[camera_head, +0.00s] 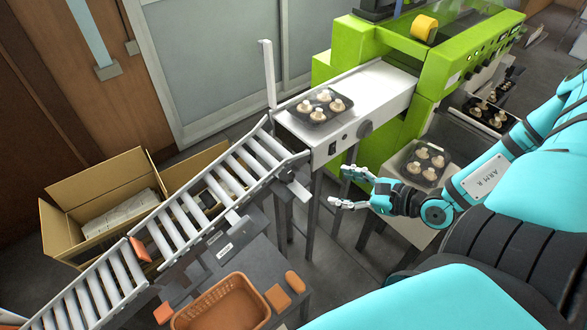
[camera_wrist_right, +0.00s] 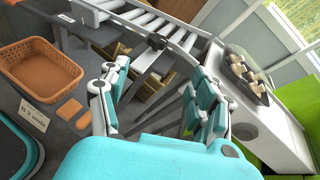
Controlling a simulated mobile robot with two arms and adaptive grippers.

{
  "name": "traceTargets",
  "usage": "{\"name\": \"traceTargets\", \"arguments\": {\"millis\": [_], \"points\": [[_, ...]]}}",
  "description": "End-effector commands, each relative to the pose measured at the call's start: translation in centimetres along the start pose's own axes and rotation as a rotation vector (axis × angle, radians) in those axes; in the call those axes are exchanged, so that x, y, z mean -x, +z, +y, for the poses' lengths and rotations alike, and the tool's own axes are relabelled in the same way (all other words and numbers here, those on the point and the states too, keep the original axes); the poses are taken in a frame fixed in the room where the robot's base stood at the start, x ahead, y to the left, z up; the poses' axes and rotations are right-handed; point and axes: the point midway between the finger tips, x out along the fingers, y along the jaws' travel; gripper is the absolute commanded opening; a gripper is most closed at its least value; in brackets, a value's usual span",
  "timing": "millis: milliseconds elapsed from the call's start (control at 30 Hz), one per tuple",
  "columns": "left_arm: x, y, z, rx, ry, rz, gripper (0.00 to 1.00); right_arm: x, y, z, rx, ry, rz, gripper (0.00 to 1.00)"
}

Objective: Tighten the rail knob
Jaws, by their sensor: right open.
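A black knob (camera_wrist_right: 157,41) sits at the side of the roller conveyor's end in the right wrist view. In the head view this spot is a small dark part (camera_head: 287,174) beside a pale bracket, too small to make out well. My right gripper (camera_head: 340,188) is open and empty, to the right of the conveyor end and apart from it. In the wrist view its fingers (camera_wrist_right: 153,76) are spread, with the knob beyond the gap between them. Whether the knob is tight cannot be told. My left gripper is not in view.
The roller conveyor (camera_head: 183,217) meets a white belt conveyor (camera_head: 387,84) carrying a mushroom tray (camera_head: 320,106). The belt's side has a round dark dial (camera_head: 364,129). An orange basket (camera_head: 222,303) stands on a grey table below. A cardboard box (camera_head: 62,234) lies behind.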

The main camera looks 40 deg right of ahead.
Motion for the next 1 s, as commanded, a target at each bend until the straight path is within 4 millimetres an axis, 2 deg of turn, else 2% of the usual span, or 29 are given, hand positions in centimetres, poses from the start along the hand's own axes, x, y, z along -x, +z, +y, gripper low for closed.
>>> {"name": "traceTargets", "arguments": {"millis": [167,533,1000], "points": [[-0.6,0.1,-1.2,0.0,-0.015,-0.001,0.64,-1.3,0.2,0.5,0.013,0.014,-0.009,0.64],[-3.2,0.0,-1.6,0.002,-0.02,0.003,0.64,-8.8,0.4,0.4,0.005,0.006,-0.016,0.64],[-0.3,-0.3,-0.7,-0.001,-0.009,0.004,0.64,-15.2,0.9,0.3,0.009,0.009,-0.01,0.64]]}}
